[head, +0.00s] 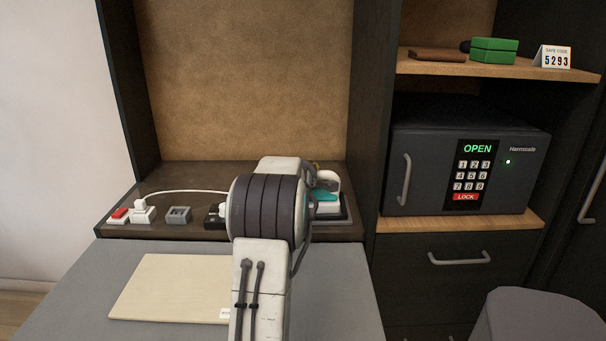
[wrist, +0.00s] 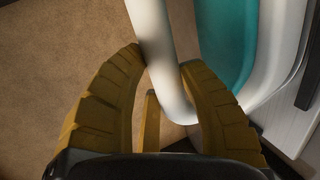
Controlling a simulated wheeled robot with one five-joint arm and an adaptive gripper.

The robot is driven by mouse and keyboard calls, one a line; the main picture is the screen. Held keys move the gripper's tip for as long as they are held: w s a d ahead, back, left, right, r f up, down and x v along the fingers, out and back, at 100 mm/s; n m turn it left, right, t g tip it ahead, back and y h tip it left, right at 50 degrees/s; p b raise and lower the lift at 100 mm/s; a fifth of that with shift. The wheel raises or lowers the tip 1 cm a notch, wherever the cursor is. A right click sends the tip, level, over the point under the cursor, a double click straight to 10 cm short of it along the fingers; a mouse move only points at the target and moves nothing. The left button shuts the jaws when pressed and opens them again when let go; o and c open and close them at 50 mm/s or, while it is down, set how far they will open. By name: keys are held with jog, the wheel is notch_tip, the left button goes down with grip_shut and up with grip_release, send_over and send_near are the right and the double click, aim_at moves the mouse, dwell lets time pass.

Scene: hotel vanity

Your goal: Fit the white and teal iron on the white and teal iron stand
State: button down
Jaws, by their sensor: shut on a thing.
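The white and teal iron (head: 328,181) is at the right end of the dark counter in the head view, partly hidden behind my arm. In the wrist view its white handle (wrist: 151,25) runs between the yellow fingers of my gripper (wrist: 163,62), which is shut on it. The iron's teal body (wrist: 228,40) lies just right of the handle. The white and teal stand (head: 325,209) appears low at the same spot in the head view. Iron and stand overlap there, so I cannot tell whether the iron is seated or held above it.
A white cable runs along the counter (head: 190,228) to a white plug (head: 143,211). A red switch (head: 119,215) and a grey socket block (head: 179,215) sit nearby. A dark cabinet wall (head: 366,120) stands close right of the iron. A pale board (head: 170,287) lies in front.

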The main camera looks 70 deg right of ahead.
jog(key=shift+r, duration=0.1)
jog(key=c, duration=0.8)
grip_release()
jog(key=shift+o, duration=0.4)
jog(key=shift+a+f, duration=0.1)
jog(key=shift+f, duration=0.3)
jog(key=v, duration=1.2)
jog(key=shift+r, duration=0.3)
jog(key=shift+w, duration=0.1)
